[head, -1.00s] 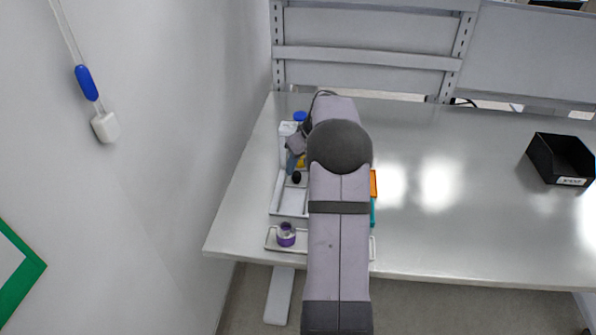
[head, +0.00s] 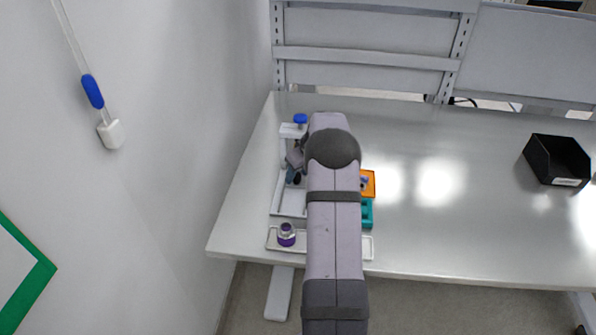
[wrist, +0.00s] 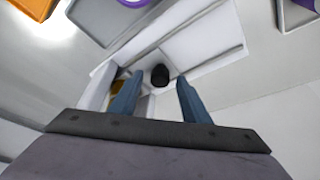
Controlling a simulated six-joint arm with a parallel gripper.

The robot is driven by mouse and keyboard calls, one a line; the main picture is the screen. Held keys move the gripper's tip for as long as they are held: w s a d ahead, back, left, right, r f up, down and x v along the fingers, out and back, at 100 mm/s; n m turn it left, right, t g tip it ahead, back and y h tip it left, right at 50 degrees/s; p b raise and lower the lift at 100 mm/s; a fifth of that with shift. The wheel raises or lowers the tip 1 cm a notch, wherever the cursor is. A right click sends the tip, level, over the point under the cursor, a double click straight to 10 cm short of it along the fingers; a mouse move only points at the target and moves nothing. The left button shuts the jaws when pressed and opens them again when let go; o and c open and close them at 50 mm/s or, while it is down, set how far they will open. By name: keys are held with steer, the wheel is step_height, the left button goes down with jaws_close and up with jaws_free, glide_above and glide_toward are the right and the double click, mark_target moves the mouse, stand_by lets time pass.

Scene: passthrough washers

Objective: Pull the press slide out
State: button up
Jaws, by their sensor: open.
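The press (head: 293,130) is a white frame with a blue knob (head: 300,118) on top, standing at the left of the table. Its pale tray-like base (head: 289,205) reaches toward the front edge. A black round knob (wrist: 160,75), apparently the slide's handle, shows in the wrist view over the white base. My gripper (head: 293,172) is at the front of the press, low by the knob. In the wrist view its two blue fingers (wrist: 159,80) are apart, with the knob between their tips in the picture. I cannot tell whether they touch it. My arm hides part of the press.
A white tray (head: 360,247) at the table's front edge holds a purple-based round part (head: 287,234). An orange tray (head: 369,190) and a teal tray (head: 366,215) show right of my arm. A black bin (head: 557,160) stands far right. The wall is close on the left.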

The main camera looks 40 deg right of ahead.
steer(key=shift+w+f, duration=0.1)
steer(key=shift+f, duration=0.15)
jaws_close()
steer(key=shift+s+a+f+b, duration=0.15)
steer(key=shift+s+a+b, duration=0.3)
steer(key=shift+a+b, duration=0.1)
steer(key=s+a+b, duration=0.6)
steer(key=s+a, duration=0.1)
steer(key=shift+c, duration=0.5)
jaws_free()
steer(key=shift+s, duration=0.1)
steer(key=shift+o, duration=0.5)
steer(key=shift+s+a+r, duration=0.1)
steer(key=shift+r, duration=0.1)
